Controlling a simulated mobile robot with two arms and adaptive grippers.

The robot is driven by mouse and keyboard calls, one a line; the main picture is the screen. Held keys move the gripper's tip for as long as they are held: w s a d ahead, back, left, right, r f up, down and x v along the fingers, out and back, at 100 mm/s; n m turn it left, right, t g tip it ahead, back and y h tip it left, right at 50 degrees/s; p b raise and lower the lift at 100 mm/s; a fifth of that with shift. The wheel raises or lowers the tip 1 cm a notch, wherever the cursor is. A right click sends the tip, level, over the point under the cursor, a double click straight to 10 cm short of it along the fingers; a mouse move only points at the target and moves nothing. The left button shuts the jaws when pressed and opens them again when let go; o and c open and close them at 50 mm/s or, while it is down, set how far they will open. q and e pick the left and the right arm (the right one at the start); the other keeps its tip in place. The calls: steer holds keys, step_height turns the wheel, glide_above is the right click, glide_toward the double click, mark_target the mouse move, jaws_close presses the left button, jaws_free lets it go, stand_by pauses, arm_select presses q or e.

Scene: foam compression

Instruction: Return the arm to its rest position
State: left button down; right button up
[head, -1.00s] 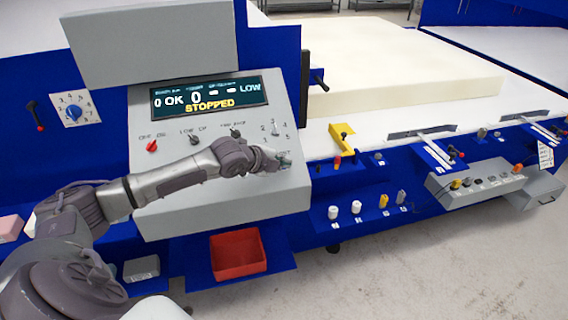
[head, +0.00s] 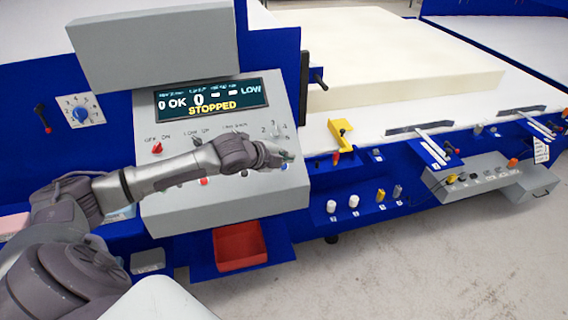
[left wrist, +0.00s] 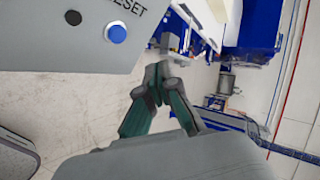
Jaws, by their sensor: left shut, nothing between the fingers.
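My left arm reaches in from the left across the front of the grey control console (head: 240,203). My left gripper (head: 286,157) is at the console's right part, in front of the panel, shut and empty. In the left wrist view the closed fingers (left wrist: 158,82) point past the console edge, apart from the blue button (left wrist: 116,32) by the RESET label and the black button (left wrist: 73,17). The console display (head: 211,99) reads OK, LOW and STOPPED. My right gripper is not in view.
A red tray (head: 240,246) sits below the console. A red switch (head: 157,148) and other knobs are on the panel. A yellow bracket (head: 341,134) and a pale foam slab (head: 400,72) lie to the right. The floor at lower right is clear.

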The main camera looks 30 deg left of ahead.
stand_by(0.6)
arm_select(q)
steer(key=s+d+f+n+g+h, duration=0.1)
steer(key=s+d+f+n+g, duration=0.1)
steer(key=s+d+f, duration=0.4)
steer(key=s+d+f+n+g, duration=0.1)
steer(key=s+d+f+n, duration=0.1)
steer(key=s+d+f, duration=0.55)
steer(key=s+d+n+g+y, duration=0.1)
steer(key=s+n+g, duration=0.1)
steer(key=s+n, duration=0.6)
steer(key=s+d+n+g+y, duration=0.2)
steer(key=s+n, duration=0.3)
steer(key=s, duration=0.7)
step_height(320, 180, down, 30)
steer(key=g+b, duration=0.2)
steer(key=b, duration=0.5)
steer(key=s+a+f+b, duration=0.1)
steer(key=s+f+b, duration=0.2)
steer(key=s+f, duration=0.5)
steer(key=s+a+f+g+b, duration=0.1)
steer(key=s+f+b, duration=0.3)
steer(key=s+f, duration=0.5)
step_height(320, 180, down, 9)
steer(key=shift+s+a+r+m, duration=0.2)
steer(key=shift+s+a+m, duration=0.15)
steer(key=shift+a, duration=0.3)
